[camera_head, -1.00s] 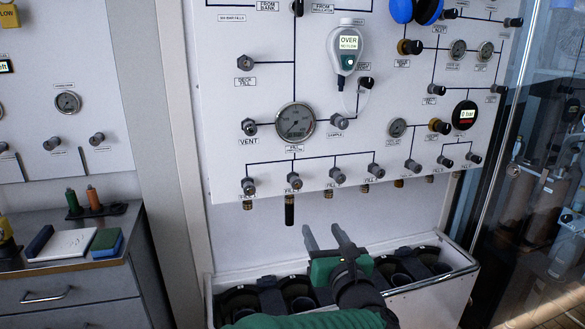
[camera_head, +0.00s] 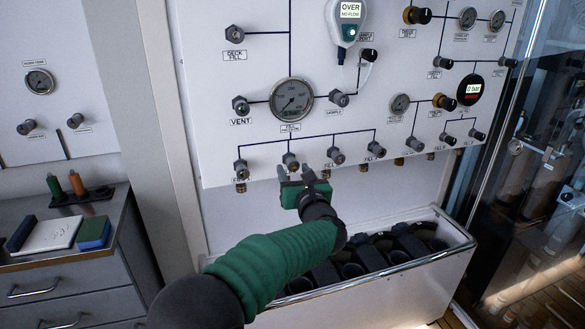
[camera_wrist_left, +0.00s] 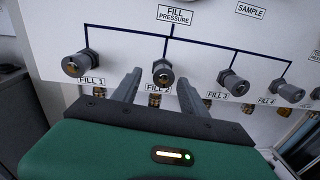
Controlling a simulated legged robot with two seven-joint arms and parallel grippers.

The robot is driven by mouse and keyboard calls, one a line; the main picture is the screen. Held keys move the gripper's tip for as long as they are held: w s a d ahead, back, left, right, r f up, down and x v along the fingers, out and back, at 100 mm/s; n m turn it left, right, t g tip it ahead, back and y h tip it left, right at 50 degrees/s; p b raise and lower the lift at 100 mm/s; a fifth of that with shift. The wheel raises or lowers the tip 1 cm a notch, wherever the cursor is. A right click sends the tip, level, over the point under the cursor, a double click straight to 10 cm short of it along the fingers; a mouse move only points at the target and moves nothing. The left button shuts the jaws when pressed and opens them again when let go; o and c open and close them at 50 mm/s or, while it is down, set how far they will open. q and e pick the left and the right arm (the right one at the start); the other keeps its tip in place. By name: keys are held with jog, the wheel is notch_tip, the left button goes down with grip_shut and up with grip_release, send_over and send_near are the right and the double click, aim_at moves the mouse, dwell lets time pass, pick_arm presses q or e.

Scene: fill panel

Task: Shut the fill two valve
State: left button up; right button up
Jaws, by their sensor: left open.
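The fill two valve is a dark grey knob (camera_head: 290,160) in the lower row of the white panel, second from the left. In the left wrist view the fill two knob (camera_wrist_left: 163,73) stands above its partly covered label. My left gripper (camera_head: 292,172) is open and empty, just below the knob in the head view. In the left wrist view its two fingers (camera_wrist_left: 157,90) point up toward the panel, one on each side of the fill two knob. I cannot tell whether they touch it. My right gripper is not in view.
The fill one knob (camera_wrist_left: 75,65) is close on the left and the fill three knob (camera_wrist_left: 233,82) on the right. A large pressure gauge (camera_head: 291,100) is above. A white trough (camera_head: 400,290) with dark holders stands below the panel.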

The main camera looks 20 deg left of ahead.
pick_arm(q)
jog(key=shift+w+a, duration=0.25)
jog(key=shift+w, duration=0.6)
jog(key=shift+d, duration=0.25)
jog(key=shift+a, duration=0.25)
jog(key=c, duration=0.7)
grip_shut()
jog(key=shift+d, duration=0.1)
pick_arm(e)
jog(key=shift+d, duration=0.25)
pick_arm(q)
jog(key=shift+m, duration=0.3)
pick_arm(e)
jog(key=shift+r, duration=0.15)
